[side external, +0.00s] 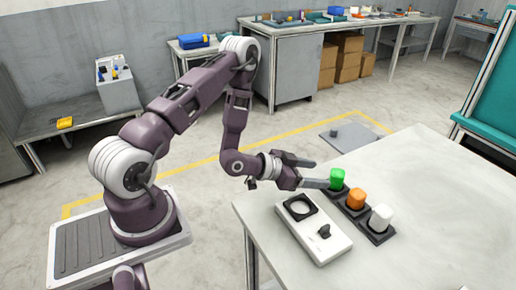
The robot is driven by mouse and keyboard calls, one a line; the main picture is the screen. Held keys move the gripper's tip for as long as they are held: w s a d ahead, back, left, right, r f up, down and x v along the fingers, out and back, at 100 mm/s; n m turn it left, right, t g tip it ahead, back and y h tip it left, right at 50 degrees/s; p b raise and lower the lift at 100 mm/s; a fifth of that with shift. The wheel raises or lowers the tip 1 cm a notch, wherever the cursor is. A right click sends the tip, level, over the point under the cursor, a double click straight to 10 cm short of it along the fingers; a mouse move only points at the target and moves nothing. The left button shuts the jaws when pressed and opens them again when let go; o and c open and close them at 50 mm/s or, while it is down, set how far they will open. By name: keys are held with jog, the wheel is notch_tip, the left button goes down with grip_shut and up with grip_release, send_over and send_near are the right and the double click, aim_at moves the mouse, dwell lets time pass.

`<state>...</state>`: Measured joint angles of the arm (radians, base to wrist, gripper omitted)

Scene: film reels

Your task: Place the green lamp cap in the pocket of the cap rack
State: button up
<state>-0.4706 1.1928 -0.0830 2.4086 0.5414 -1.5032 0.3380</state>
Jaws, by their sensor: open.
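The green lamp cap (337,177) is upright at the far left end of a row of black square holders, which looks like the cap rack (378,234). Its lower part meets the far holder; I cannot tell whether it is fully seated. My gripper (321,174) is open, just left of the green cap, with its fingers pointing right. The nearer fingertip is close to the cap's lower left side; whether it touches is unclear. Nothing shows between the fingers.
An orange cap (356,198) and a white cap (380,217) stand in the other holders. The table (420,165) is clear behind and to the right.

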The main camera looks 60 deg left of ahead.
jog(key=s+r+g+y, duration=0.2)
jog(key=r, duration=0.7)
jog(key=s+r+g+y, duration=0.1)
jog(key=s+r+g, duration=0.15)
jog(key=r, duration=0.55)
jog(key=s+d+r+g, duration=0.1)
jog(key=s+r, duration=0.1)
jog(key=s, duration=0.6)
jog(key=s+d+r+n+g, duration=0.1)
jog(key=s+d+r, duration=0.1)
jog(key=s, duration=0.6)
jog(key=s+d+r+n+g, duration=0.1)
jog(key=s+r, duration=0.3)
jog(key=s, duration=0.4)
jog(key=shift+d, duration=0.65)
